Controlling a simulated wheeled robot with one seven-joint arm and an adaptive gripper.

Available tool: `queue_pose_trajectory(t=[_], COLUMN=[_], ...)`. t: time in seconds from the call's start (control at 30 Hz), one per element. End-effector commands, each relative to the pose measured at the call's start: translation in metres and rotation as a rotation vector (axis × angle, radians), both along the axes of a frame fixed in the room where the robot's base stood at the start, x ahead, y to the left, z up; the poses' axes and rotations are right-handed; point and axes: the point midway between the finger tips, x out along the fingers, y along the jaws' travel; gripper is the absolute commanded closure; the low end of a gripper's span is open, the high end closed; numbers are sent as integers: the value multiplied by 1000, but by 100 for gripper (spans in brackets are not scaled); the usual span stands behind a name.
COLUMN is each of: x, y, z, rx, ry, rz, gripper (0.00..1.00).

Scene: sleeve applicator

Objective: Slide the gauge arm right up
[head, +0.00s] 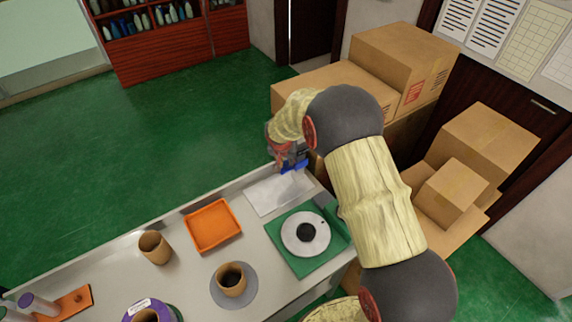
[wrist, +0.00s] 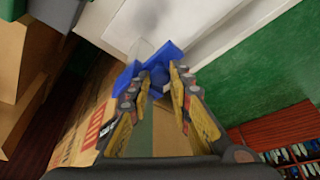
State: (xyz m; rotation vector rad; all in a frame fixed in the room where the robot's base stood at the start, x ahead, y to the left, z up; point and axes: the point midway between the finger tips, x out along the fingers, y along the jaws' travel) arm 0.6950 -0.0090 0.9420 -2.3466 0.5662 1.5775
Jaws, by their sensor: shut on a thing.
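A blue part, which I take to be the gauge arm (head: 294,167), sits at the far right corner of the bench, by a pale flat plate (head: 278,192). In the wrist view the blue part (wrist: 152,72) is between my fingertips, with a small translucent piece just beyond it. My gripper (wrist: 156,84) is shut on the blue part. In the head view my gripper (head: 284,156) is small and partly hidden by my own arm, so its exact contact and the part's mounting cannot be made out there.
A green board (head: 283,262) with a white disc and dark centre lies nearer on the bench. An orange tray (head: 213,226), a brown tube (head: 154,247) and a brown cup on a grey disc (head: 234,282) stand left. Cardboard boxes (head: 405,62) are stacked behind and right.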

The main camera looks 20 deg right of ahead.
Motion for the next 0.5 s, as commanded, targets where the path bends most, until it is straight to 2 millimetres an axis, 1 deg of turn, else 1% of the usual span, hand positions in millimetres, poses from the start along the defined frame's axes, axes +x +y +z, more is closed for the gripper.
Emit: queue_pose_trajectory(t=[0.03, 0.1, 0.2, 0.3, 0.5], x=[3, 3, 3, 2, 2], y=[0, 0, 0, 1, 1], z=[22, 37, 54, 60, 60], rx=[2, 2, 0, 2, 1], ry=[-10, -10, -9, -8, -6], rz=[-1, -1, 0, 0, 1], gripper=[100, 100, 100, 100, 100])
